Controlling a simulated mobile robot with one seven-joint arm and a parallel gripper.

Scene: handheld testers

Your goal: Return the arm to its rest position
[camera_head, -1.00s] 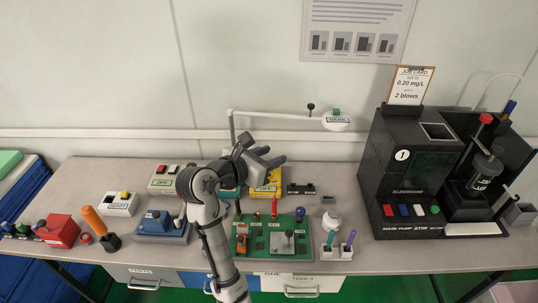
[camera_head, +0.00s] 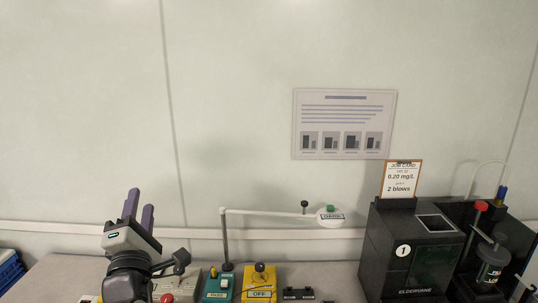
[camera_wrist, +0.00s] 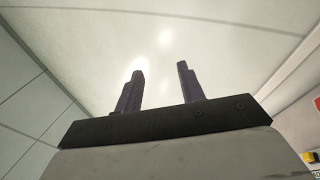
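My gripper (camera_head: 139,212) is raised at the lower left of the head view, its two dark purple fingers pointing up against the wall. In the wrist view my gripper (camera_wrist: 160,84) has its fingers apart with nothing between them. It is above the workbench (camera_head: 66,272) and touches nothing that I can see. The rest of my arm is cut off by the bottom edge of the head view.
A black tester (camera_head: 415,262) with a job card (camera_head: 401,179) stands at the right. A lamp arm (camera_head: 270,212), a teal box (camera_head: 218,287) and a yellow box (camera_head: 259,281) are right of my gripper. The wall above is clear, with a poster (camera_head: 344,124).

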